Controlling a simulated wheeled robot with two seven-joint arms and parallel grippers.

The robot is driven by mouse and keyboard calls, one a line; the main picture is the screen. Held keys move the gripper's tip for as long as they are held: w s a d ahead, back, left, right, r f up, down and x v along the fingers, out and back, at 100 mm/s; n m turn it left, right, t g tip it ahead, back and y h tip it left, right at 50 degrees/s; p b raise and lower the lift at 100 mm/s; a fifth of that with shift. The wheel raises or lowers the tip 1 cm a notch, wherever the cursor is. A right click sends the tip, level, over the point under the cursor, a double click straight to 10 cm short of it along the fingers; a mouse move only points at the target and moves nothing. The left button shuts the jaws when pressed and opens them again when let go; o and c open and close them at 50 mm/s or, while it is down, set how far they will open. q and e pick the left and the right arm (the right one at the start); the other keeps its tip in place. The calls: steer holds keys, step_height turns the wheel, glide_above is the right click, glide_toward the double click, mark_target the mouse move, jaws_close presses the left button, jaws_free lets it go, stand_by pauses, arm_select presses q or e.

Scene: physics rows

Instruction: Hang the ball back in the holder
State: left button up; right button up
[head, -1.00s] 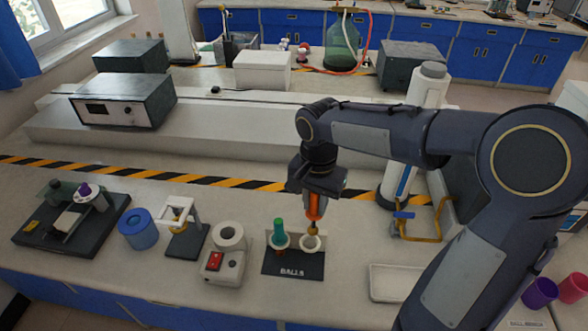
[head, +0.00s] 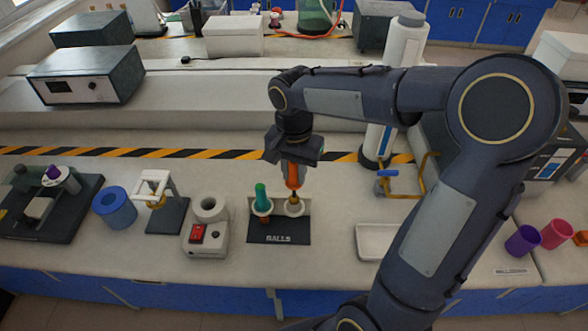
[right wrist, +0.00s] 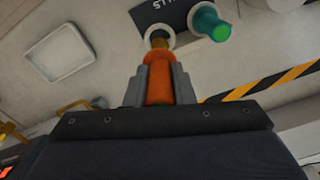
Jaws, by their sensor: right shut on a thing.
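The ball tool has an orange handle (head: 292,176) and a small brass-coloured end. My right gripper (head: 291,165) is shut on the handle, which hangs upright with its brass end down at the right white ring (head: 295,211) of the holder. The right wrist view also shows the orange handle (right wrist: 158,82) between the fingers and the brass end (right wrist: 159,43) over the ring's opening. I cannot tell how deep it sits. The dark holder base (head: 279,239) is marked BALLS. A green-handled tool (head: 261,196) stands in its left ring. My left gripper is out of view.
A white device with a red switch (head: 198,234) stands left of the holder. A white tray (head: 376,242) lies to the right. A blue cylinder (head: 115,208) and a small white frame stand farther left. Purple (head: 522,240) and pink (head: 557,234) cups are far right.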

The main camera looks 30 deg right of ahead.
mark_target(294, 196)
steer(key=shift+f, duration=0.1)
steer(key=shift+f+b, duration=1.15)
steer(key=shift+f, duration=0.35)
steer(key=shift+f+b, duration=1.15)
steer(key=shift+f, duration=0.25)
steer(key=shift+f+b, duration=1.1)
steer(key=shift+f, duration=0.25)
steer(key=o, duration=1.4)
steer(key=shift+r, duration=0.15)
